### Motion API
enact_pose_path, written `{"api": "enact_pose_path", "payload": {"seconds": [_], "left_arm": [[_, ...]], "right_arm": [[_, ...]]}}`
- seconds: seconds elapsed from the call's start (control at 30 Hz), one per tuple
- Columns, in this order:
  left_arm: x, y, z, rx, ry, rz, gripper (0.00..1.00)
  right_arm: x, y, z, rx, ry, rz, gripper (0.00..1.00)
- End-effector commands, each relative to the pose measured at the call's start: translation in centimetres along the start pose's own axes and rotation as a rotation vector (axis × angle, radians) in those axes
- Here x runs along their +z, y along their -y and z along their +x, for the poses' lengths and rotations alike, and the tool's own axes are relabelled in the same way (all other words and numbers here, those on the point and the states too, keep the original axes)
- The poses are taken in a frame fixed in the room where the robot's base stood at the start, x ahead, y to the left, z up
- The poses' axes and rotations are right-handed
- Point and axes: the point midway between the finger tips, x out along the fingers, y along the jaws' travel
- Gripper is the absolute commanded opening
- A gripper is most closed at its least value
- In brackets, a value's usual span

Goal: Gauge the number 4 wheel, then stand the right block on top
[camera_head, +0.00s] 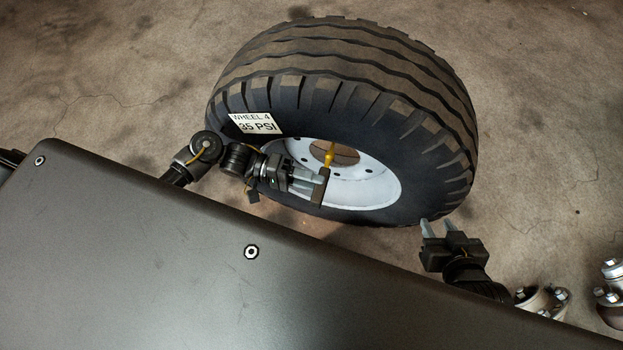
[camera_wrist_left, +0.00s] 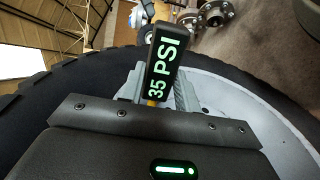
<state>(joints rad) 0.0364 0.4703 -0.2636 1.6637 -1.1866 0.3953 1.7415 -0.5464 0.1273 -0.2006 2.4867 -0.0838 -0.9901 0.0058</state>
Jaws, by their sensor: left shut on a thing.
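The wheel (camera_head: 345,80) is a big black tyre with a pale rim (camera_head: 370,185) facing me. Its white label (camera_head: 255,124) reads WHEEL 4, 35 PSI. My left gripper (camera_head: 318,182) is shut on a dark gauge (camera_head: 321,190) in front of the rim. The gauge's yellow end (camera_head: 328,157) points up at the rim; I cannot tell if it touches a valve. In the left wrist view the gauge display (camera_wrist_left: 164,66) reads 35 PSI, between the fingers. My right gripper (camera_head: 438,227) is open and empty by the tyre's lower right edge. No block is in view.
Metal hubs with studs (camera_head: 610,285) stand at the lower right, and hubs (camera_wrist_left: 215,14) also show in the left wrist view. The brown concrete floor (camera_head: 100,75) is clear left of and behind the wheel.

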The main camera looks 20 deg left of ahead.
Motion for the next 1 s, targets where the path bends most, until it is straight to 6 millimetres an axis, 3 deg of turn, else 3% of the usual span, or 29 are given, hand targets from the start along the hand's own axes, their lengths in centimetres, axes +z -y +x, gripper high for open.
{"api": "enact_pose_path", "payload": {"seconds": [0.27,1.0], "left_arm": [[0.3,-0.2,0.0,0.001,-0.003,0.001,0.07],[5.1,-0.2,0.0,0.0,-0.001,0.0,0.07]], "right_arm": [[-0.3,0.0,-0.2,0.0,0.0,0.0,0.36],[-2.8,-0.1,-2.1,0.0,0.0,0.0,0.36]]}}
